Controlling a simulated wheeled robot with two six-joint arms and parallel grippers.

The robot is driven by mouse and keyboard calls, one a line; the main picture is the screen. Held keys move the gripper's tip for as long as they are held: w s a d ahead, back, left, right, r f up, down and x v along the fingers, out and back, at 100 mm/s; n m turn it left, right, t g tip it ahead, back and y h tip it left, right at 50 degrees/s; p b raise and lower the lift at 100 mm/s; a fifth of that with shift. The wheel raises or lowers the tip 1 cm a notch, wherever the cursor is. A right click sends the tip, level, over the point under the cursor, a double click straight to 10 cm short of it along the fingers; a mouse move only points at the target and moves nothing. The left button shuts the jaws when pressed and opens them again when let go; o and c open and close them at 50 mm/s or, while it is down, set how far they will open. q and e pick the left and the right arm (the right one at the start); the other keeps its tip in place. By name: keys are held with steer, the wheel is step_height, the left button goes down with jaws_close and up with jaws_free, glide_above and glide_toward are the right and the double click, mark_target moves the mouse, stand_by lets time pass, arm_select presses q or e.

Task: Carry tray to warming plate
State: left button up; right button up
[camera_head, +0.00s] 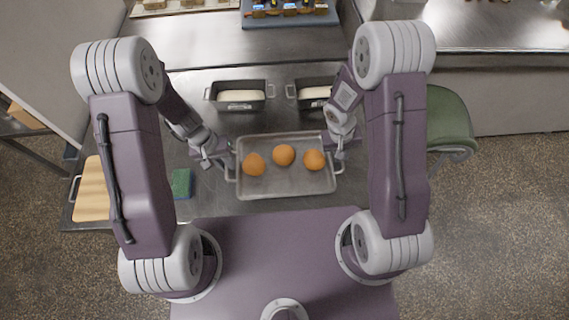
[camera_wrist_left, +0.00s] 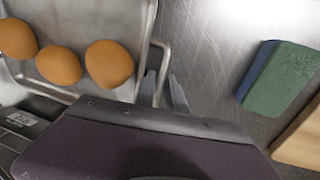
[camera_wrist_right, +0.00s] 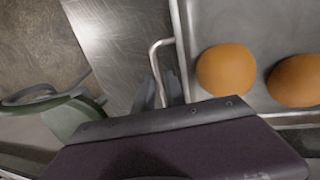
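A grey metal tray (camera_head: 285,189) with a wire handle at each end lies in front of me over the steel counter. Three orange-brown round buns (camera_head: 283,155) sit in it. My left gripper (camera_head: 226,163) is at the tray's left handle; in the left wrist view that handle (camera_wrist_left: 162,62) passes between its fingers. My right gripper (camera_head: 340,152) is at the right handle; in the right wrist view that handle (camera_wrist_right: 154,60) runs between its fingers. Whether either gripper is closed tight is unclear. I cannot identify the warming plate for certain.
Two loaf pans (camera_head: 240,106) with pale dough stand behind the tray. A green-and-blue sponge (camera_head: 181,183) and a wooden board (camera_head: 92,190) lie to the left. A green stool (camera_head: 448,120) stands on the right. A blue tray (camera_head: 290,20) of pastries is at the back.

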arm_select(q)
steer(key=shift+f, duration=0.4)
arm_select(e)
steer(key=shift+f, duration=0.4)
arm_select(q)
jaws_close()
arm_select(e)
jaws_close()
stand_by(0.6)
